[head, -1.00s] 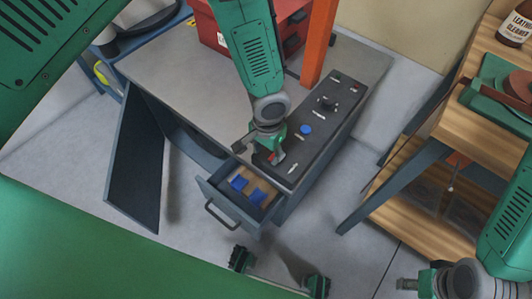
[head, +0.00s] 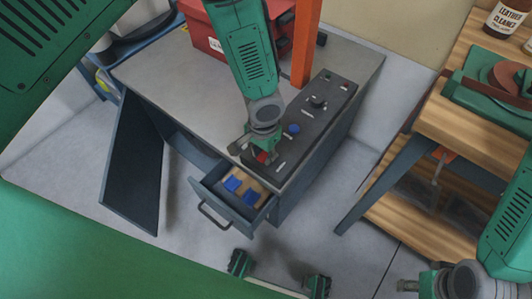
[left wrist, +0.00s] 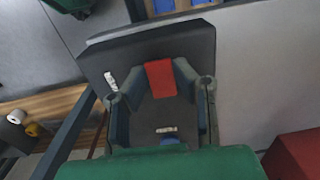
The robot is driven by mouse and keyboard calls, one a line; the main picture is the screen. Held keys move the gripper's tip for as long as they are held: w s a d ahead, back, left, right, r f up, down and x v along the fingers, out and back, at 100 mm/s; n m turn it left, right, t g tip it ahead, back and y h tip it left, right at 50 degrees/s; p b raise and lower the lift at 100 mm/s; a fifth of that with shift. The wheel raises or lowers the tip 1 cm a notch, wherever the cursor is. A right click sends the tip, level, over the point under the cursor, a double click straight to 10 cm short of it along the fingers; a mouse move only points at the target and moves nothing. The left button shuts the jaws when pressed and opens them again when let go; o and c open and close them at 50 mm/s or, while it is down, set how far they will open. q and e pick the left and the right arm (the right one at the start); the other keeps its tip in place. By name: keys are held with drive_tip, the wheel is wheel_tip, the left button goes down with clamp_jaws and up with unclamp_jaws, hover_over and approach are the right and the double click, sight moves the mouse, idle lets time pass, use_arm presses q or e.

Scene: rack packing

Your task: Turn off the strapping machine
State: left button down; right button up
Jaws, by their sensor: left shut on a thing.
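The strapping machine is a grey cabinet with a flat grey top (head: 165,75) and an orange upright post (head: 306,45). A black control panel (head: 318,118) runs along its right side, with a blue button (head: 294,128) and a black knob (head: 318,102). A red switch (head: 262,157) is at the panel's near end. My left gripper (head: 256,152) is on it. In the left wrist view, the red switch (left wrist: 160,78) sits between the fingertips of my left gripper (left wrist: 163,82), which is shut on it. My right gripper (head: 408,286) is low at the right, away from the machine; its opening is unclear.
An open drawer (head: 215,207) with blue items sticks out below the panel. A cabinet door (head: 132,165) hangs open at the left. A red box (head: 205,32) stands on the machine's top. A wooden workbench (head: 480,125) stands at the right. Floor between is clear.

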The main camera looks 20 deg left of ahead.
use_arm(q)
drive_tip(key=shift+s+f, duration=0.1)
drive_tip(key=shift+s, duration=0.05)
drive_tip(key=shift+a+g+p, duration=0.3)
drive_tip(key=shift+g+p, duration=0.25)
drive_tip(key=shift+g, duration=0.15)
drive_tip(key=shift+w+d+g+y, duration=0.2)
drive_tip(key=shift+w+g+y, duration=0.1)
drive_tip(key=shift+g, duration=0.2)
drive_tip(key=shift+s+d, duration=0.1)
drive_tip(key=shift+d, duration=0.15)
drive_tip(key=shift+g, duration=0.3)
use_arm(e)
drive_tip(key=shift+a+r, duration=0.3)
drive_tip(key=shift+r, duration=0.15)
use_arm(q)
drive_tip(key=shift+a, duration=0.2)
use_arm(e)
drive_tip(key=shift+a, duration=0.2)
use_arm(q)
drive_tip(key=c, duration=1.3)
unclamp_jaws()
use_arm(e)
drive_tip(key=shift+s+r, duration=0.1)
use_arm(q)
drive_tip(key=shift+d+r, duration=0.1)
drive_tip(key=shift+r, duration=0.1)
